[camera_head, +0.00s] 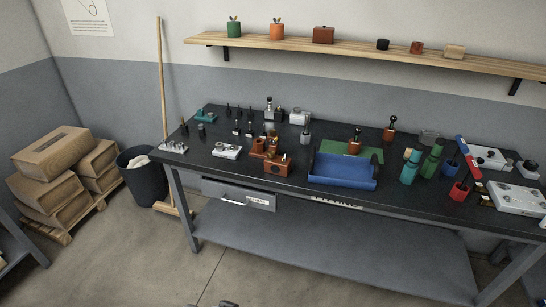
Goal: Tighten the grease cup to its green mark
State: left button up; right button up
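I cannot pick out the grease cup or its green mark for certain at this size. Reddish-brown blocks with small fittings (278,166) stand at the front middle of the dark workbench (310,232). Several small dark and metal parts (237,130) stand behind them and to their left. Neither of my grippers can be made out. A small dark piece (228,303) shows at the bottom edge, too cut off to identify.
A blue tray (343,182), a green mat (340,158), green bottles (410,167) and a red cup (459,191) crowd the right half. A shelf (350,48) hangs above. Boxes (60,150), a bin (142,182) and a broom (163,90) stand left. The front floor looks clear.

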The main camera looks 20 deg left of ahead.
aim_at(271, 155)
jog(key=i+j+u, duration=0.15)
jog(key=i+j, duration=0.3)
jog(key=j, duration=0.15)
jog(key=i+j+u, duration=0.1)
jog(key=i+j, duration=0.35)
jog(key=j, duration=0.1)
